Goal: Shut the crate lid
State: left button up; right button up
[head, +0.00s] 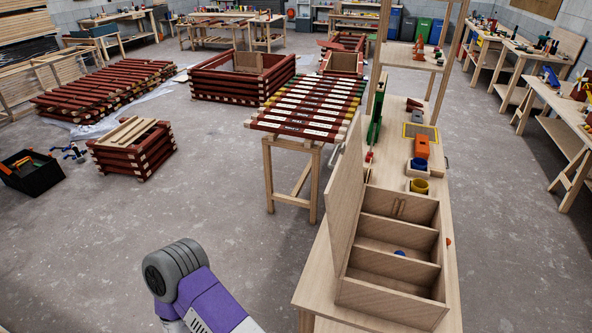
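The wooden crate (385,304) stands on the light wooden bench at the right in the head view. Dividers split it into compartments, and its inside is open to view. A small blue thing (399,253) lies in it. The crate lid (346,196) stands open, close to upright, along the crate's left side. Neither of my grippers is in view. Only a purple and grey link of my arm shows at the bottom left, well apart from the crate.
Behind the crate on the bench (446,190) stand a yellow cup (419,187), an orange thing (421,147) and a green tool (375,122). A stand with painted battens (308,105) is left of the bench. Open concrete floor lies at left.

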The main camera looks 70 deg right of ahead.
aim_at(342, 194)
jog(key=i, duration=1.6)
jog(key=z, duration=4.8)
jog(key=k, duration=0.25)
jog(key=u, duration=0.8)
jog(key=i, duration=1.05)
jog(key=u, duration=0.95)
